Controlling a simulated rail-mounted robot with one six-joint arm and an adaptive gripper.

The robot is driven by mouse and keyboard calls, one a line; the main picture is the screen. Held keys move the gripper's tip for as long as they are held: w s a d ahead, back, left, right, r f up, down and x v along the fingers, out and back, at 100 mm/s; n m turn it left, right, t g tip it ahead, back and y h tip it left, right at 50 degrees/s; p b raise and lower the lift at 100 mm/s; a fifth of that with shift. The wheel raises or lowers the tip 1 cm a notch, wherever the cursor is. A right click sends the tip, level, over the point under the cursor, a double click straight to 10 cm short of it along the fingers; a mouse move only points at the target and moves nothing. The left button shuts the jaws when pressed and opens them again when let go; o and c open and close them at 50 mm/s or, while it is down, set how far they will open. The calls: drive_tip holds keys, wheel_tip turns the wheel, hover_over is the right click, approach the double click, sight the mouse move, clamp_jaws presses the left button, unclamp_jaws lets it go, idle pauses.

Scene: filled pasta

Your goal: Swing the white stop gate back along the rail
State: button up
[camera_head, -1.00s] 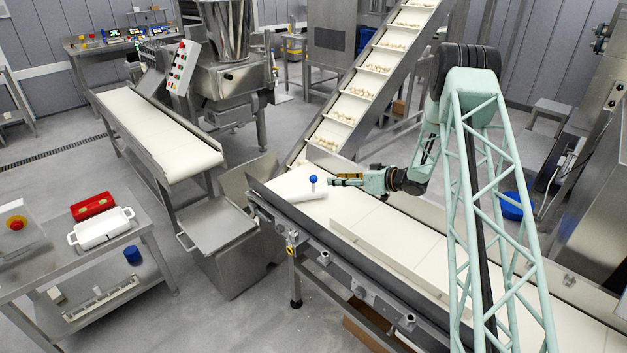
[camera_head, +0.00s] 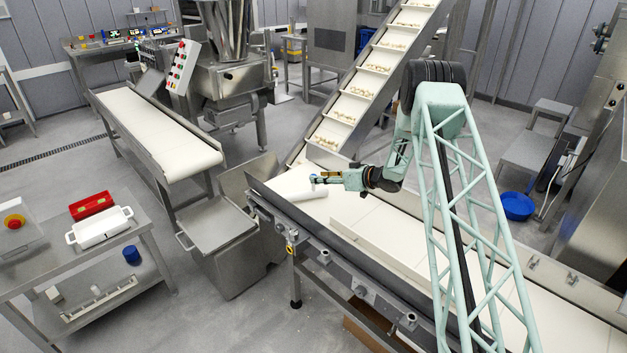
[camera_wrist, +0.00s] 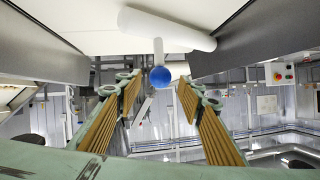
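The white stop gate (camera_head: 305,195) is a short rounded bar lying across the belt near its far left end, with a blue ball knob standing up from it on a thin pin. In the wrist view the gate (camera_wrist: 165,30) is at the top centre and its blue knob (camera_wrist: 160,78) hangs below it in the picture. My gripper (camera_head: 317,179) is at the knob and mostly hides it in the head view. In the wrist view my gripper (camera_wrist: 158,92) is open, with one ribbed finger on each side of the knob. I cannot tell whether either finger touches it.
The white conveyor belt (camera_head: 372,218) runs toward the lower right between metal side rails. An inclined cleated conveyor (camera_head: 350,95) with pasta rises behind the gate. A steel bin (camera_head: 215,235) stands left of the belt end. A blue bowl (camera_head: 517,206) is on the floor at right.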

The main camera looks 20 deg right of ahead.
drive_tip(key=shift+b+x, duration=0.3)
drive_tip(key=shift+x, duration=1.9)
drive_tip(key=c, duration=1.1)
drive_tip(key=shift+c, duration=0.2)
